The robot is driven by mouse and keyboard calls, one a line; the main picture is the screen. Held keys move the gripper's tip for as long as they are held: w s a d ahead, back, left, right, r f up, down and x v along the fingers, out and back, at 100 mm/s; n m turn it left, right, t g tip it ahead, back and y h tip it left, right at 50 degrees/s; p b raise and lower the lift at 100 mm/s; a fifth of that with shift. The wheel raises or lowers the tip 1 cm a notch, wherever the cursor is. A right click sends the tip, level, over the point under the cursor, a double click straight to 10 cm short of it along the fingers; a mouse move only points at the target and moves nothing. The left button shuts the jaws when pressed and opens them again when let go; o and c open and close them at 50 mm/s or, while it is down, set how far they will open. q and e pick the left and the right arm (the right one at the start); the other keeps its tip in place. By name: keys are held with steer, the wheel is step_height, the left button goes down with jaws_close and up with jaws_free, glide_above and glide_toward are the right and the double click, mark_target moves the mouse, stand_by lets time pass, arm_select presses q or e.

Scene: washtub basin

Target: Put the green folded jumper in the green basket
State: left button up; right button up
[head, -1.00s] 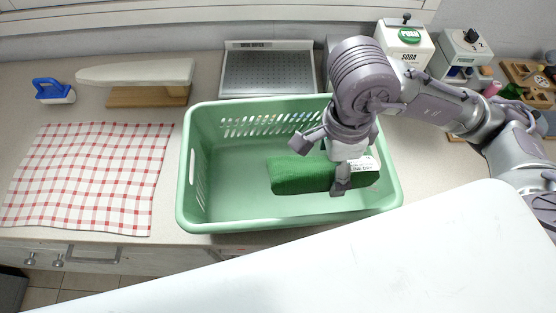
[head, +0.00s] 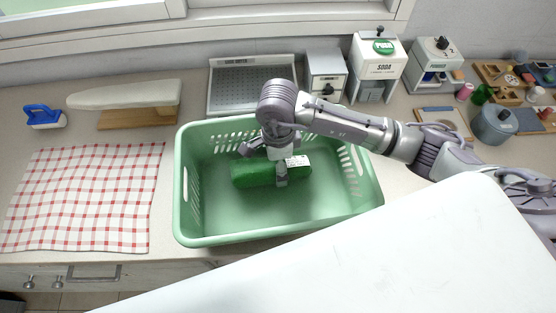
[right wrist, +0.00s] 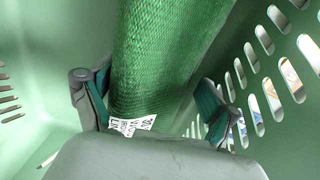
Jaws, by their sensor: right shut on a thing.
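The green folded jumper (head: 252,175), a dark green roll-like bundle with a white printed label, is within the walls of the light green basket (head: 215,239), near its middle. My right gripper (head: 264,164) reaches down over the basket with its fingers on both sides of the jumper and is shut on it. In the right wrist view the jumper (right wrist: 160,60) runs between the two fingers, with the slotted basket wall (right wrist: 275,65) close on the right. I cannot tell whether the jumper touches the basket floor. My left gripper is out of view.
A white surface (head: 400,260) fills the lower right.

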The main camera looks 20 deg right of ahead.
steer(key=shift+f, duration=0.25)
steer(key=shift+f, duration=0.1)
steer(key=shift+f, duration=0.15)
steer(key=o, duration=1.2)
steer(key=shift+c, duration=0.2)
